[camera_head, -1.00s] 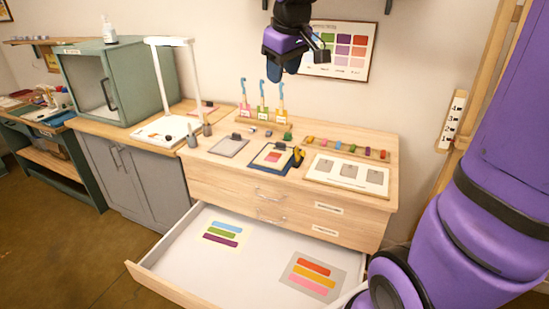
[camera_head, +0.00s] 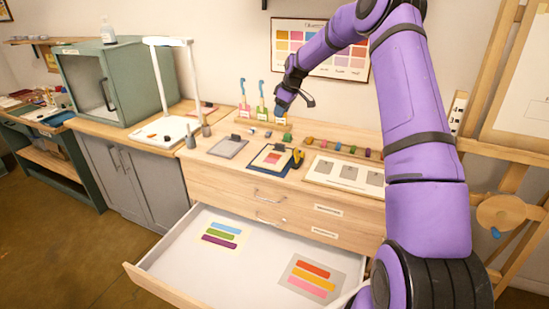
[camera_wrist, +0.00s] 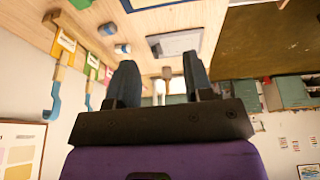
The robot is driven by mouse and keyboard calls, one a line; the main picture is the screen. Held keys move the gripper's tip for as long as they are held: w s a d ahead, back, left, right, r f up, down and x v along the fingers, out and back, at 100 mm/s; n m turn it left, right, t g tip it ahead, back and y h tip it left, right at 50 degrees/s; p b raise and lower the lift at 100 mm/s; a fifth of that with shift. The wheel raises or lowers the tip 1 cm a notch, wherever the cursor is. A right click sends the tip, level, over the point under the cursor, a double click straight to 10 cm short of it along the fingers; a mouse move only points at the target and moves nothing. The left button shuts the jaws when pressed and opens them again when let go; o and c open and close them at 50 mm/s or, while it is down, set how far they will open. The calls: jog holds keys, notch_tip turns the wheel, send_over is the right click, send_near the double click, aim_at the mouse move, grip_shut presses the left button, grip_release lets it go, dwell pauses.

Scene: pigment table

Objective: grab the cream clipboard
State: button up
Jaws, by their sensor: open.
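The cream clipboard (camera_head: 262,163) lies flat on the table, with a dark clip at its top edge and a red and pink patch on it. A dark blue board shows around and under it. My gripper (camera_head: 281,108) is open and empty, above the back of the table near the brushes, behind and above the clipboard and apart from it. In the wrist view my gripper (camera_wrist: 160,64) shows two dark fingers spread with nothing between them. I cannot make out the cream clipboard in that view.
A grey clipboard (camera_head: 228,147) lies to the left. A yellow and black object (camera_head: 297,158) touches or nearly touches the cream clipboard's right side. Hooked brushes (camera_head: 262,105), small colored blocks (camera_head: 340,148) and a cream tray (camera_head: 318,178) are nearby. A drawer (camera_head: 180,255) stands open below.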

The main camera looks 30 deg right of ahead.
send_near(280, 144)
jog(key=shift+y, duration=0.4)
jog(key=f, duration=0.1)
jog(key=w+f, duration=0.1)
jog(key=f, duration=0.2)
jog(key=shift+w, duration=0.3)
jog(key=shift+x, duration=2.55)
jog(key=shift+s, duration=0.1)
grip_shut()
